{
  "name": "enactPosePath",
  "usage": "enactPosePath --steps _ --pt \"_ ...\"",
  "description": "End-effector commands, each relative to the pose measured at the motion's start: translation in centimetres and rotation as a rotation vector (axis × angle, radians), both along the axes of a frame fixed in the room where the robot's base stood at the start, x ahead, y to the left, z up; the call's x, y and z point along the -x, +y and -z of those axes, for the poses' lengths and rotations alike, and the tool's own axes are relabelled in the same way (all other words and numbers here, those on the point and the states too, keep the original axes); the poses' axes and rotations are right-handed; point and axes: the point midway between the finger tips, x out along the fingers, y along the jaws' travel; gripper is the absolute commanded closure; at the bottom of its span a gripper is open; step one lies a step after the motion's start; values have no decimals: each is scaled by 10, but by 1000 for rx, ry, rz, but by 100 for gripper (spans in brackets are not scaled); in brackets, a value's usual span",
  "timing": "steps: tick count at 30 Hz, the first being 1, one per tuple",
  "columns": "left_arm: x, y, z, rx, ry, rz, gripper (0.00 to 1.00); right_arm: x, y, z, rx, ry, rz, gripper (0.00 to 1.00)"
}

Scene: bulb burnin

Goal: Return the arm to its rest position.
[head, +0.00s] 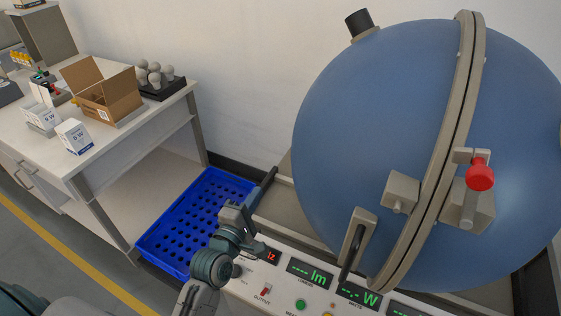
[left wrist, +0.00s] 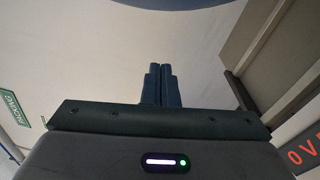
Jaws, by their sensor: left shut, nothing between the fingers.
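My left gripper (head: 268,180) reaches up from the bottom of the head view, in front of the control panel and beside the blue crate. Its two fingers also show in the left wrist view (left wrist: 162,85), pressed together with nothing between them. My right gripper is not in view.
A large blue sphere (head: 360,130) with a red-knobbed latch (head: 480,175) fills the right. The control panel (head: 330,292) with lit displays lies below it. A blue perforated crate (head: 160,243) is on the left. A bench (head: 150,122) holds an open cardboard box (head: 108,102), small cartons (head: 74,138) and bulbs (head: 154,76).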

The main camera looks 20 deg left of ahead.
Motion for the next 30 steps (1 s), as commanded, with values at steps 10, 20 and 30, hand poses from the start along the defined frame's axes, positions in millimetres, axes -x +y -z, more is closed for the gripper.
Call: enactPosePath --steps 10,20,30 --pt "17 -4 21 -224 116 49 100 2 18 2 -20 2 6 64" --pt "122 10 102 -1127 563 430 100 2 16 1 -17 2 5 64" --pt "210 39 125 -1560 791 825 100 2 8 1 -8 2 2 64"
